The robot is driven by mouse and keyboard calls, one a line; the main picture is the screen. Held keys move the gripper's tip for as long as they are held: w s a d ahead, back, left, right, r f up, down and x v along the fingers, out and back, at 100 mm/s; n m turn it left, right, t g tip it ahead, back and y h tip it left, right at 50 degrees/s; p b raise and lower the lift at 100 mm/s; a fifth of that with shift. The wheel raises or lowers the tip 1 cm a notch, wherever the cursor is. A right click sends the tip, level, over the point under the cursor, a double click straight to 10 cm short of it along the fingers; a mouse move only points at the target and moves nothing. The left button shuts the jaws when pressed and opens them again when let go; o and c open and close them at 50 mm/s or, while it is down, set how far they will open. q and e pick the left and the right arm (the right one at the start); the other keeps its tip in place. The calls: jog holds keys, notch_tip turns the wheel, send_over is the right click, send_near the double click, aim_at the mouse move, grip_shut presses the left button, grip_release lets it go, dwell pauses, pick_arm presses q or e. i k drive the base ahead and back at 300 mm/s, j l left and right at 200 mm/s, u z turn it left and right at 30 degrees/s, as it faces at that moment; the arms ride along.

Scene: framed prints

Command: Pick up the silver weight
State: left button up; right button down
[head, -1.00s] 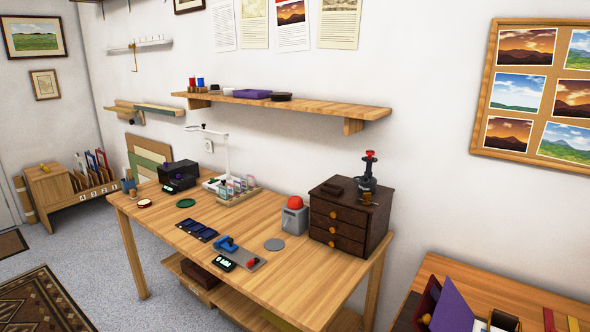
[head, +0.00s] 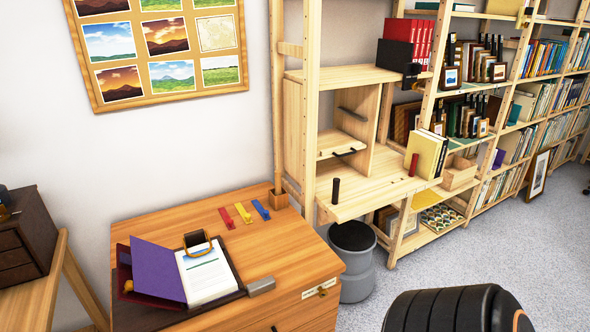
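A small silver-grey block (head: 261,286), which looks like the silver weight, lies on the wooden cabinet top (head: 290,250). It sits at the right front corner of an open dark folder (head: 222,303), beside a stack of white printed pages (head: 206,276). From here I cannot tell whether it rests on the folder's edge or only touches it. Neither of my grippers shows in the head view.
A purple cover (head: 158,268) stands raised left of the pages, with a dark clip-like object (head: 197,240) at their top. Red, yellow and blue strips (head: 243,213) lie behind. A grey bin (head: 352,262) stands right of the cabinet, before wooden shelves (head: 365,190).

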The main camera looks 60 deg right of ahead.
aim_at(257, 288)
jog(key=z, duration=1.5)
